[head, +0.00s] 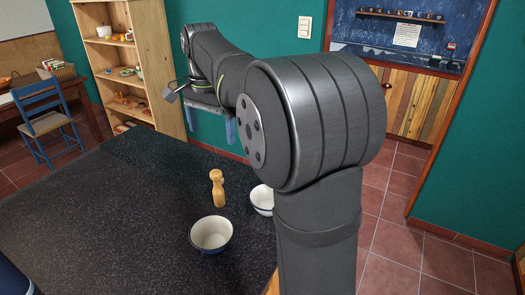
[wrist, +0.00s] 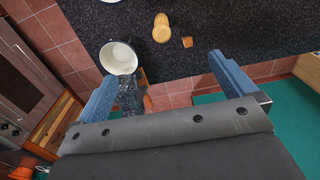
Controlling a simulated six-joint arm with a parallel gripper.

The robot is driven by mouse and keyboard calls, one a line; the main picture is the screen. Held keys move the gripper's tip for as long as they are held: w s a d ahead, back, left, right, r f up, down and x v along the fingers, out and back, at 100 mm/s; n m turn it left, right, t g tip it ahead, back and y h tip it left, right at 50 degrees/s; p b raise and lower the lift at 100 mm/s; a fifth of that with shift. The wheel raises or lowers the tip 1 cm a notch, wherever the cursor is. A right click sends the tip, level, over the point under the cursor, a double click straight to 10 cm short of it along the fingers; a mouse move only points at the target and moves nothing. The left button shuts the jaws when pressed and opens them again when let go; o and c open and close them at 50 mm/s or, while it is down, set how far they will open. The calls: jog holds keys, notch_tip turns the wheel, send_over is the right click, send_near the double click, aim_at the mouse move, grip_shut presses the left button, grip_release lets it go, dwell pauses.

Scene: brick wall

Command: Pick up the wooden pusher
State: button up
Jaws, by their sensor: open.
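The wooden pusher (head: 217,188) is a light wooden piece with a rounded head, standing upright on the dark speckled table. In the wrist view the pusher (wrist: 161,28) is seen from above, beyond the fingertips. My gripper (head: 211,120) is raised above the table's far side, behind the pusher and apart from it. In the wrist view my gripper (wrist: 162,67) has its two blue fingers spread wide with nothing between them.
A white bowl with a dark rim (head: 211,234) stands in front of the pusher. A second bowl (head: 262,198) at its right is partly hidden by my arm. A small brown block (wrist: 187,42) lies beside the pusher in the wrist view.

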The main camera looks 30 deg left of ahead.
aim_at(213, 171)
jog(key=c, duration=0.9)
jog(key=shift+c, duration=0.2)
jog(key=f+n, duration=0.4)
jog(key=n, duration=0.3)
jog(key=f+n, duration=0.5)
jog(key=n, duration=0.2)
jog(key=a+f+n, duration=0.1)
jog(key=f+n, duration=0.4)
jog(key=n, duration=0.3)
jog(key=shift+s+a+f, duration=0.1)
jog(key=shift+s+f, duration=0.05)
jog(key=shift+f, duration=0.1)
jog(key=f, duration=0.4)
jog(key=shift+d, duration=0.4)
jog(key=shift+f, duration=0.65)
